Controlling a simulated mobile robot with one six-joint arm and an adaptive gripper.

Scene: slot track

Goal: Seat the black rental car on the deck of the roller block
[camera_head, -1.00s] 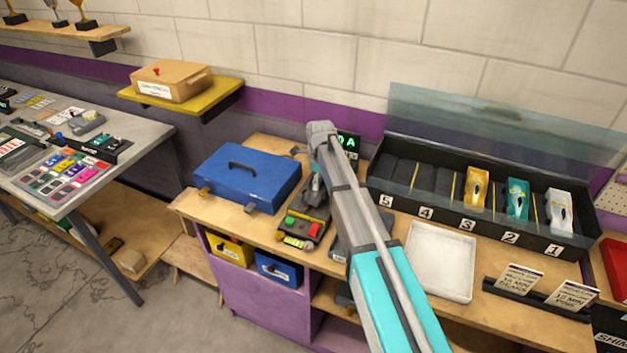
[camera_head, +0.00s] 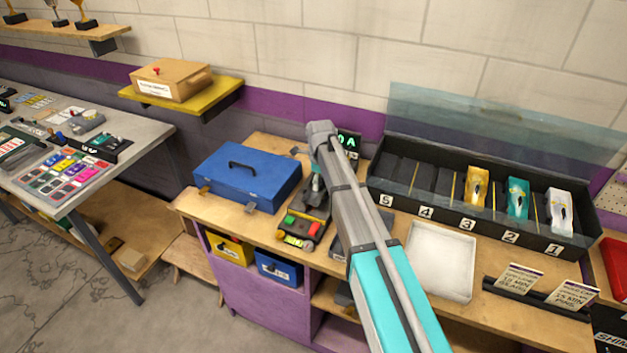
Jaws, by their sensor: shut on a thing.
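My arm reaches across the bench, and its wrist hides much of my gripper (camera_head: 316,182). The gripper points down, low over the back part of a dark unit with a green and a red button and a lit yellow display, which looks like the roller block (camera_head: 306,226). My gripper is shut on a dark thing, taken to be the black rental car; its outline is too small and covered to make out. Whether the car touches the deck cannot be told.
A blue case (camera_head: 245,178) stands close left of the block. Right of my arm are a white tray (camera_head: 440,262) and a black numbered rack (camera_head: 400,203) holding yellow, teal and white cars under a raised clear lid. A small green display (camera_head: 349,142) stands behind my wrist.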

